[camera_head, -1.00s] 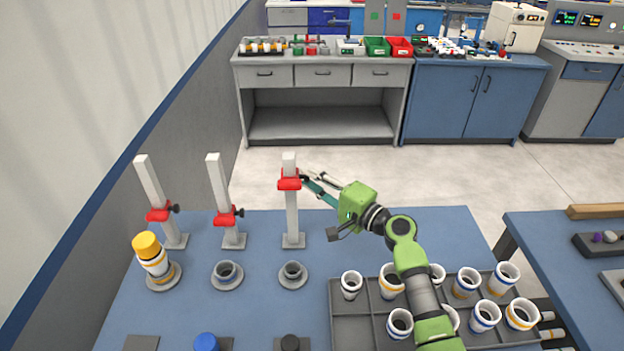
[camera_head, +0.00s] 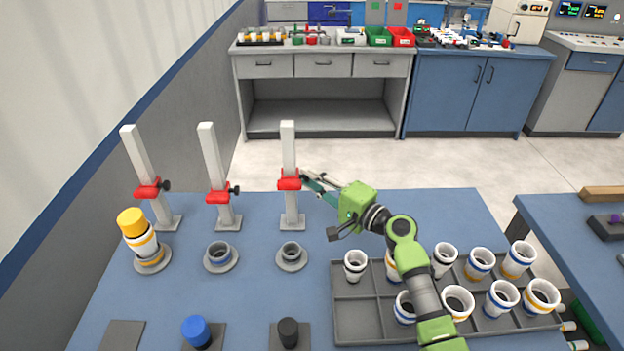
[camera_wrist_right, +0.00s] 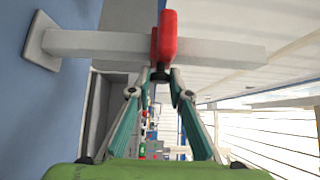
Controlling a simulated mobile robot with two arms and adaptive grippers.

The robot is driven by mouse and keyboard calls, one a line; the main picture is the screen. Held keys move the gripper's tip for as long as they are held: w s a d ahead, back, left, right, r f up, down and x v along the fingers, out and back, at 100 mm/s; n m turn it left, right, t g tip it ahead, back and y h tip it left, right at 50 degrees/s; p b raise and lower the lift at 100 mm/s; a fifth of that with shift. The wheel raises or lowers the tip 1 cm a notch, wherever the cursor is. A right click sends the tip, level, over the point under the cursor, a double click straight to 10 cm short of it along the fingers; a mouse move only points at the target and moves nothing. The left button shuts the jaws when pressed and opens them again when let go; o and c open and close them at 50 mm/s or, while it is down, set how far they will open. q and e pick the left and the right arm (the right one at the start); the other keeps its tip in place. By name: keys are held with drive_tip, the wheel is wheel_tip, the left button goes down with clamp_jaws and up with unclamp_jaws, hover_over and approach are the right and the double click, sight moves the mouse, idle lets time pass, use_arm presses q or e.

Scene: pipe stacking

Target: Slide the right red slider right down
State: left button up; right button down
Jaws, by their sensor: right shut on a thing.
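The right red slider (camera_head: 289,180) sits around the rightmost white post (camera_head: 288,150), about halfway up it. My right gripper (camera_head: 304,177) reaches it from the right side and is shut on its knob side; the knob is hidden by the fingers. In the right wrist view the fingertips (camera_wrist_right: 172,75) close at the red slider (camera_wrist_right: 166,38), which crosses the post (camera_wrist_right: 215,50). The left red slider (camera_head: 149,189) and the middle red slider (camera_head: 219,193), each with a dark knob, sit low on their own posts. My left gripper is not in view.
Grey ring holders (camera_head: 291,257) stand in front of the posts; the left one holds a stack with a yellow top (camera_head: 131,222). A grey tray (camera_head: 347,316) with several white pipes lies under my right arm. A blue cap (camera_head: 196,331) and a black cap (camera_head: 288,332) stand in front.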

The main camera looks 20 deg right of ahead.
drive_tip(key=shift+a+f, duration=0.1)
drive_tip(key=shift+f, duration=0.35)
drive_tip(key=c, duration=1.9)
unclamp_jaws()
drive_tip(key=shift+r, duration=0.2)
drive_tip(key=v, duration=1.2)
